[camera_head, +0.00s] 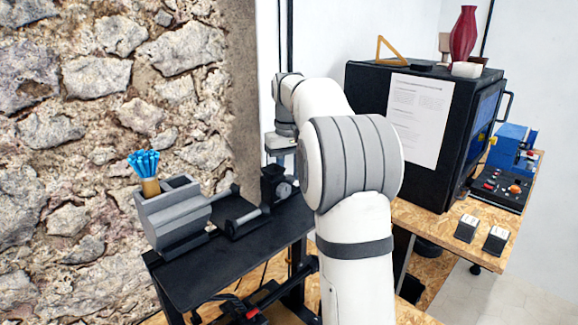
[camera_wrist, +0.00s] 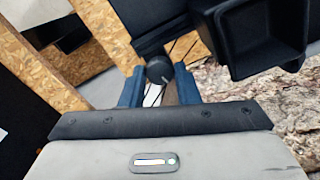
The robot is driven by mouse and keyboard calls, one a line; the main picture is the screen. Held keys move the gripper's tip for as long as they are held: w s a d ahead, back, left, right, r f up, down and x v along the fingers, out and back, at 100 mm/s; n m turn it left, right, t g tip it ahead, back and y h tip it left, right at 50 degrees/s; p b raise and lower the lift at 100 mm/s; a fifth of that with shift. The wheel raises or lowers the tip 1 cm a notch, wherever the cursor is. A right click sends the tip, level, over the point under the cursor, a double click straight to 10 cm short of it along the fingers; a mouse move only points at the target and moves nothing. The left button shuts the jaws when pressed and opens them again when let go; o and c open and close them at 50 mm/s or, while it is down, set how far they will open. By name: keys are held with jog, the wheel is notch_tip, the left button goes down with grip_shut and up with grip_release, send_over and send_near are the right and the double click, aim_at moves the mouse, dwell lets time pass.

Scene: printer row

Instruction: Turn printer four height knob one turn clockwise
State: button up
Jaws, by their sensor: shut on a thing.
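In the wrist view a small round black knob (camera_wrist: 159,70) sits between the blue fingertips of my gripper (camera_wrist: 159,88). The fingers are closed on its two sides. In the head view my arm covers much of the middle, and the knob cannot be made out there. No printer number can be read.
A large black enclosure (camera_head: 410,150) with a paper sheet stands right of my arm, on a wooden bench (camera_head: 440,222).

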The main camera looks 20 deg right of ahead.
aim_at(289, 177)
jog(key=shift+r+m+p, duration=0.1)
jog(key=shift+m+p, duration=0.3)
jog(key=shift+m, duration=0.9)
jog(key=o, duration=1)
jog(key=shift+c, duration=0.2)
notch_tip(289, 177, up, 8)
jog(key=shift+f, duration=0.2)
